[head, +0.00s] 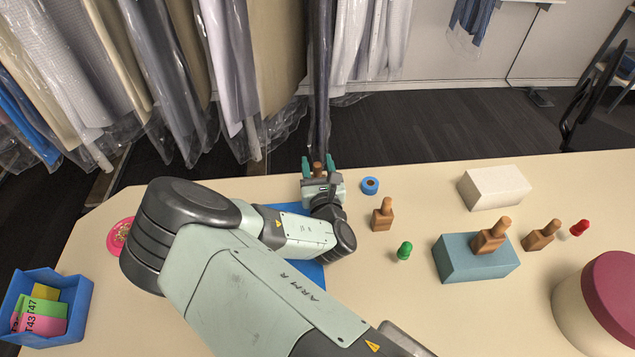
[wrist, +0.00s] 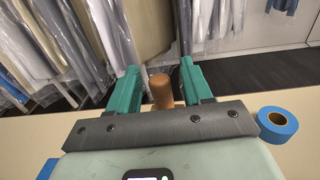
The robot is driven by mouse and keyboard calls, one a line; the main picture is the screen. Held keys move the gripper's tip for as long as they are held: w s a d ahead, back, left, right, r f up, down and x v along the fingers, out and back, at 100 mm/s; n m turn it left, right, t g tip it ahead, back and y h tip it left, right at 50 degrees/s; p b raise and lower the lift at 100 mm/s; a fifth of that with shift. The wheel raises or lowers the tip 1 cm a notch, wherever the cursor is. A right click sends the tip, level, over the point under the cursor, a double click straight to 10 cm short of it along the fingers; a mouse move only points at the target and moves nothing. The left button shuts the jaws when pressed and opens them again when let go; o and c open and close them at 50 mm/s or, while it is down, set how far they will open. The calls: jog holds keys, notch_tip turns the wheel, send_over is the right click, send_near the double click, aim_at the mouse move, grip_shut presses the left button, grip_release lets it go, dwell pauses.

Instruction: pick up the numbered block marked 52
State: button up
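I can read no block marked 52 in either view. My gripper (head: 319,162) is open at the far edge of the table. In the wrist view its green fingers (wrist: 160,84) stand apart on either side of a brown wooden handle (wrist: 162,92), with a gap on each side. The handle's lower part is hidden behind the gripper body. Coloured numbered pieces lie in a blue bin (head: 85,300) at the lower left. A green piece (head: 33,307) reads 47 and a pink one (head: 45,326) reads 43. A yellow piece (head: 45,291) shows no readable number.
Wooden-handled blocks (head: 382,214) (head: 541,235) stand to the right; another (head: 491,234) rests on a teal box (head: 461,264). A blue tape roll (head: 370,186), green peg (head: 404,251), white block (head: 494,187) and maroon-lidded tub (head: 575,315) share the table. Bagged garments hang behind.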

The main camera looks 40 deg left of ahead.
grip_shut()
